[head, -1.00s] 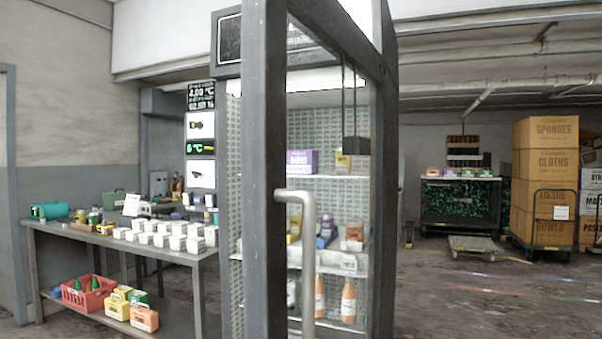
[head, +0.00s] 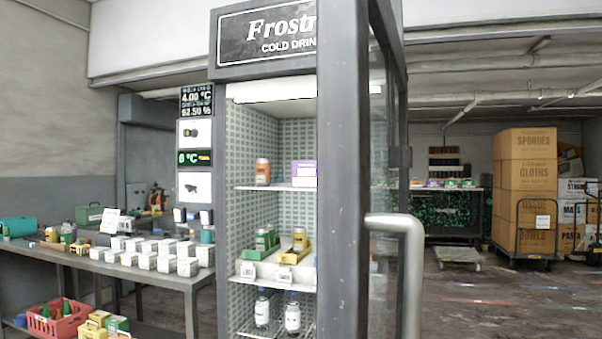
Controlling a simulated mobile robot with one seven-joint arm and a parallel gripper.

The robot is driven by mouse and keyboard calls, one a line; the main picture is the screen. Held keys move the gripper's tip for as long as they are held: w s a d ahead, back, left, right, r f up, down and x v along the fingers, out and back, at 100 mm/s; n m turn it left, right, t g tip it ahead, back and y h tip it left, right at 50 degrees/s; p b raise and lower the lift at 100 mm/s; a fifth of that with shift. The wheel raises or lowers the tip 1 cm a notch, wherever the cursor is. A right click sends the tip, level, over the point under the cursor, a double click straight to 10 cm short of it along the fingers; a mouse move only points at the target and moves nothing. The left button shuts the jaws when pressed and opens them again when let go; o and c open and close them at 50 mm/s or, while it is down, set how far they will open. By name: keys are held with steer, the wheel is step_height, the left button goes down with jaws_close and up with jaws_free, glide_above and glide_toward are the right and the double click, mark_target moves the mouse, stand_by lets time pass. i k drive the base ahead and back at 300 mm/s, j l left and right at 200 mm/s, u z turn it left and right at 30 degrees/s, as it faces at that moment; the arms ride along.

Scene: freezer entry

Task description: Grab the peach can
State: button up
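A tall glass-fronted drinks cooler (head: 266,44) stands in the middle of the head view, its door (head: 345,190) ajar. An orange-brown can (head: 263,172) stands upright on its upper shelf; its label is too small to read, so I cannot tell if it is the peach can. A purple box (head: 304,173) is to its right, partly cut off by the door frame. The door hides the cooler's right part. My gripper is not in view.
The door's grey handle (head: 410,250) juts out at front right. A table (head: 150,277) with several white boxes stands left of the cooler, a red basket (head: 58,318) beneath it. Stacked cartons (head: 525,190) on a cart stand at back right. The floor between is mostly clear.

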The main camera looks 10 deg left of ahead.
mark_target(263, 166)
steer(key=i+j+z, duration=0.1)
steer(key=j, duration=0.4)
steer(key=i+j, duration=0.15)
steer(key=j, duration=0.35)
steer(key=i+j+z, duration=0.15)
steer(key=j, duration=0.35)
steer(key=i+j+z, duration=0.1)
steer(key=j, duration=0.4)
